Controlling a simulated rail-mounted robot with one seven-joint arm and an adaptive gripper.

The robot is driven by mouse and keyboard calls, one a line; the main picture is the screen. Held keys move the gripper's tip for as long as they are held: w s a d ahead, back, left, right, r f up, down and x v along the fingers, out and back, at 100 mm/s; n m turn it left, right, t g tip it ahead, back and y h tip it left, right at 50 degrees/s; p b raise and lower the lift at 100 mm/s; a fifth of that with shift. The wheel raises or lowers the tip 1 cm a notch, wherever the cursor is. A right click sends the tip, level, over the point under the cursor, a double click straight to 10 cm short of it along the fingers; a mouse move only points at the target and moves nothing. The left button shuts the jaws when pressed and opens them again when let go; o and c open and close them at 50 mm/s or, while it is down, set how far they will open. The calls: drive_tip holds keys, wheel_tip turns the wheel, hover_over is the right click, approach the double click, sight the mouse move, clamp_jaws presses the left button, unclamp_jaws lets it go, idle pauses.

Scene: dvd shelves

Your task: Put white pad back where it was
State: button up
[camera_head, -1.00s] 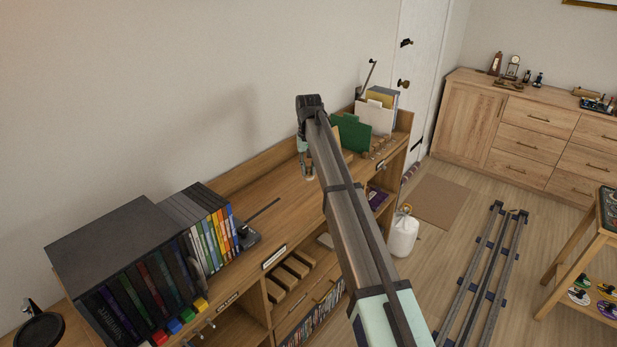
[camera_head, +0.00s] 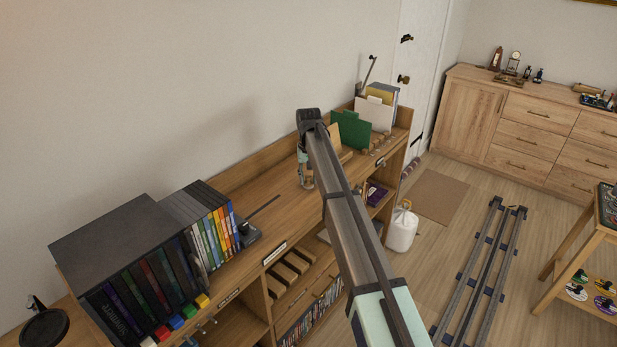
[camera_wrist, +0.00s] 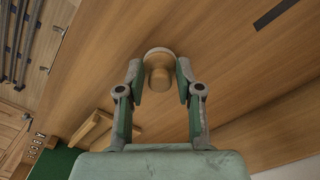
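In the head view my gripper (camera_head: 306,182) is low over the middle of the desk top (camera_head: 262,212). The piece is too small there to make out clearly.
A black case of discs (camera_head: 125,245) and upright coloured cases (camera_head: 215,235) stand at the left of the desk. Green folders (camera_head: 352,130) and a paper holder (camera_head: 374,112) stand at the right end. Bare desk top lies left of my gripper.

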sight(308, 177)
drive_tip(key=shift+r, duration=0.1)
wheel_tip(308, 177, up, 12)
drive_tip(key=b, duration=0.3)
idle(0.5)
drive_tip(key=shift+r, duration=0.15)
